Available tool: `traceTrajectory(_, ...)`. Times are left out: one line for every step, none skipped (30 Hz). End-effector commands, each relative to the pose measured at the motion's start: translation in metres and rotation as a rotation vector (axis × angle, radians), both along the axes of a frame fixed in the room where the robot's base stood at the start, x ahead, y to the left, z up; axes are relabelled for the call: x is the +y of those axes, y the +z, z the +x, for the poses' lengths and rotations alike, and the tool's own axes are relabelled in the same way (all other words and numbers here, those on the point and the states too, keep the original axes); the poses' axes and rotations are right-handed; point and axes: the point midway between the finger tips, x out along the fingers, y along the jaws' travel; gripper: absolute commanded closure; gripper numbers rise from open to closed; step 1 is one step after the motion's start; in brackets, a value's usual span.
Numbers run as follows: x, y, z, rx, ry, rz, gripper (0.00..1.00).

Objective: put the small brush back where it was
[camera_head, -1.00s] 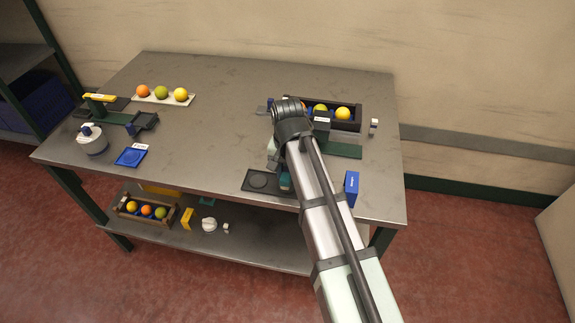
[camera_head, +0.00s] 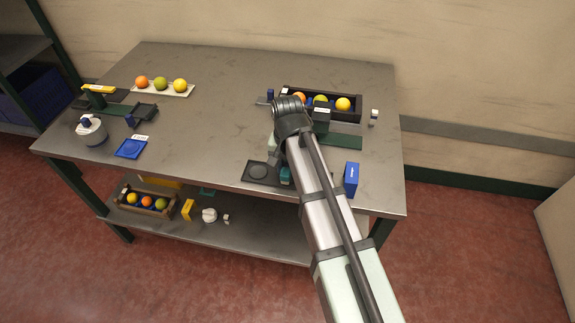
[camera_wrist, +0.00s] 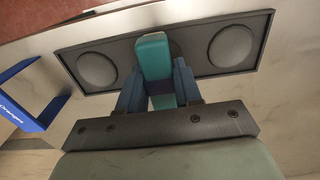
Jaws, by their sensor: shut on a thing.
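The small brush shows as a teal block (camera_wrist: 153,55) in the wrist view. My gripper (camera_wrist: 160,90) is shut on it, with a blue finger on each side. The brush is over the middle of a dark tray (camera_wrist: 122,47), between two round recesses. I cannot tell whether it touches the tray. My arm hides the rest of the gripper there.
A dark crate of fruit (camera_head: 355,125) is behind my arm. A white tray of fruit (camera_head: 150,96) is at the back left. The middle of the table is clear.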

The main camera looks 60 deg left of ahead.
Motion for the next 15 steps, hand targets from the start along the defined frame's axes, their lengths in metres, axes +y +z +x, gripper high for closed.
traceTrajectory(0.0000,0.0001,0.0000,0.000,0.000,0.000,0.97)
traceTrajectory(0.0000,0.0000,0.0000,0.000,0.000,0.000,0.97)
traceTrajectory(0.0000,-0.0002,0.0000,0.000,0.000,0.000,0.97)
traceTrajectory(0.0000,-0.0003,0.0000,0.000,0.000,0.000,0.97)
traceTrajectory(0.0000,-0.0005,0.0000,0.000,0.000,0.000,0.97)
traceTrajectory(0.0000,-0.0008,0.0000,0.000,0.000,0.000,0.97)
traceTrajectory(0.0000,-0.0011,0.0000,0.000,0.000,0.000,0.97)
traceTrajectory(0.0000,-0.0014,0.0000,0.000,0.000,0.000,0.97)
traceTrajectory(0.0000,-0.0019,0.0000,0.000,0.000,0.000,0.97)
traceTrajectory(0.0000,-0.0023,0.0000,0.000,0.000,0.000,0.97)
traceTrajectory(-0.0001,-0.0027,0.0000,0.000,0.000,0.000,0.97)
traceTrajectory(0.0000,-0.0031,0.0000,0.000,0.000,0.000,0.97)
traceTrajectory(0.0000,-0.0035,0.0000,0.000,0.000,0.000,0.97)
traceTrajectory(0.0000,-0.0038,0.0000,0.000,0.000,0.000,0.97)
traceTrajectory(-0.0001,-0.0043,-0.0001,0.000,0.000,0.000,0.97)
